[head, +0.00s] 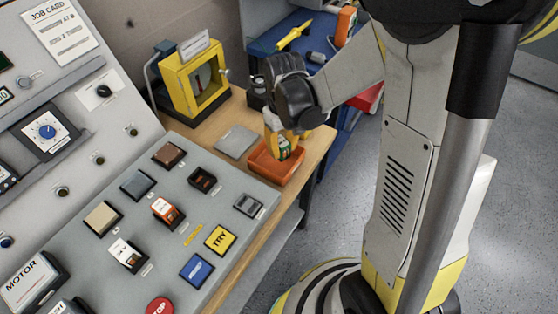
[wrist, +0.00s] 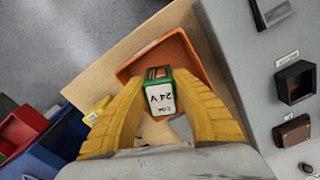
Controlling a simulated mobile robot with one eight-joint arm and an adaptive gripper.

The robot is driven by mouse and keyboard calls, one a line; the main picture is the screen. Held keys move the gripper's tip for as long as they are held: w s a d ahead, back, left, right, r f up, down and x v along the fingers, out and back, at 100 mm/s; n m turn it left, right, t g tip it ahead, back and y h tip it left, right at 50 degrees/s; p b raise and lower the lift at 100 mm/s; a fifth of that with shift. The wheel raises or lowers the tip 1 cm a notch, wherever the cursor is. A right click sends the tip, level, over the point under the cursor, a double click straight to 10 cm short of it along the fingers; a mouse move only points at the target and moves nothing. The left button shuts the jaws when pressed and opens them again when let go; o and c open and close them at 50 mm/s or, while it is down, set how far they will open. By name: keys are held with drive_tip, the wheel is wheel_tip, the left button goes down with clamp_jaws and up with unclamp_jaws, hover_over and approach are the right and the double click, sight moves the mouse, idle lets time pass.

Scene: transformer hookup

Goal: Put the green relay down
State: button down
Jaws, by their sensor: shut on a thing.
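The green relay (wrist: 161,93) has a white label reading 24 V and is held between the two yellow fingers of my gripper (wrist: 160,105). In the head view the relay (head: 284,146) shows as a small green and white patch at the fingertips. My gripper (head: 283,143) is over the orange tray (head: 272,172) at the bench's right end. The tray also shows in the wrist view (wrist: 187,49), around and behind the relay. I cannot tell whether the relay touches the tray's floor.
A grey square plate (head: 237,142) lies on the wooden bench left of the tray. The sloped control panel (head: 225,205) with buttons and sockets stands in front. A yellow-framed device (head: 193,80) is behind. A blue surface (head: 290,42) with tools lies beyond.

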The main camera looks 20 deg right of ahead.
sight(278, 165)
drive_tip(key=shift+w+a+f, duration=0.5)
drive_tip(key=shift+f+b, duration=1.15)
drive_tip(key=shift+f, duration=0.8)
drive_tip(key=shift+f, duration=0.2)
drive_tip(key=c, duration=1.2)
unclamp_jaws()
drive_tip(key=shift+o, duration=0.2)
drive_tip(key=shift+r, duration=0.15)
